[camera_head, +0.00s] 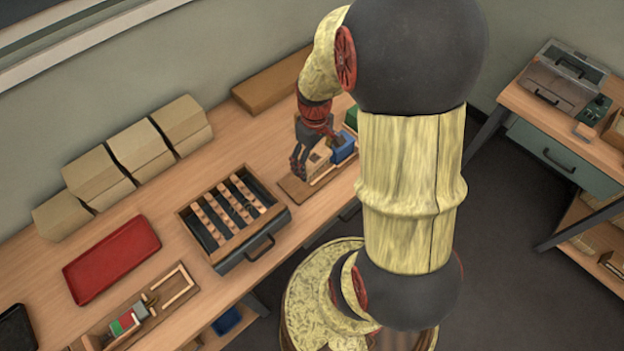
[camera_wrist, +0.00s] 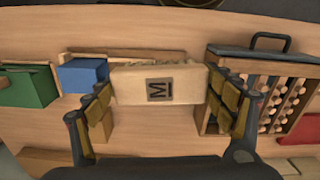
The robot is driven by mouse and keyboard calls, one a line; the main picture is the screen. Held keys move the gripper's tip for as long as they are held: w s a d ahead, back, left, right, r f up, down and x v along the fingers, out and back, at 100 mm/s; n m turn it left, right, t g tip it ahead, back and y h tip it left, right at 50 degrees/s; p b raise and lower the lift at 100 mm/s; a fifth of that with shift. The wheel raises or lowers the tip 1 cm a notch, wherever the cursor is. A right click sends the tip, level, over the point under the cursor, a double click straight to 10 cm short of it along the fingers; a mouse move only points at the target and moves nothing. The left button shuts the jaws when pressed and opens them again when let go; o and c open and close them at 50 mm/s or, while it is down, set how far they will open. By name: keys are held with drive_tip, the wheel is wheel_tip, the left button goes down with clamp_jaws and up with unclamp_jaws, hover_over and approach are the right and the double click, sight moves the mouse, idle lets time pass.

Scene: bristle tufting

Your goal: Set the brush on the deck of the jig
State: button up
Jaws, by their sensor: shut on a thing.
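The brush is a pale wooden block (camera_wrist: 159,85) with a dark "M" label facing the wrist camera; a rough, tuft-like edge shows along its top. My gripper (camera_wrist: 158,95) is shut on it, one finger at each end. In the head view the block (camera_head: 319,157) is between my fingers (camera_head: 308,160), above a low brown wooden board with a light rail, which looks like the jig (camera_head: 293,188). In the wrist view the jig (camera_wrist: 126,132) is largely hidden behind the block. I cannot tell whether the block touches it.
A blue box (camera_head: 343,146) and a green box (camera_head: 351,117) stand close beside the jig. A dark handled tray with wooden peg strips (camera_head: 214,245) lies to the left. A red tray (camera_head: 110,260) and several cardboard boxes (camera_head: 140,146) are farther left.

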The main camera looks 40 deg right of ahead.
drive_tip(key=s+a+f, duration=0.2)
drive_tip(key=s, duration=0.4)
drive_tip(key=shift+m, duration=0.5)
drive_tip(key=w+d+f+b, duration=0.1)
drive_tip(key=w+d+f, duration=0.1)
drive_tip(key=w+f, duration=0.1)
drive_tip(key=w+d+f+b, duration=0.1)
drive_tip(key=w+d+f, duration=0.1)
drive_tip(key=w+f, duration=0.1)
drive_tip(key=w+d+f+b, duration=0.1)
drive_tip(key=w+d+f, duration=0.1)
drive_tip(key=w, duration=0.3)
drive_tip(key=shift+w+d+f+b, duration=0.15)
drive_tip(key=shift+w+d+f, duration=0.05)
drive_tip(key=shift+f, duration=0.25)
drive_tip(key=shift+w+d+f+b, duration=0.15)
drive_tip(key=shift+f, duration=0.3)
drive_tip(key=shift+w+f, duration=0.1)
drive_tip(key=shift+f, duration=0.1)
drive_tip(key=shift+w+d+f+b, duration=0.1)
drive_tip(key=shift+f+b, duration=0.5)
drive_tip(key=shift+f, duration=0.95)
drive_tip(key=shift+f, duration=0.1)
drive_tip(key=o, duration=1.3)
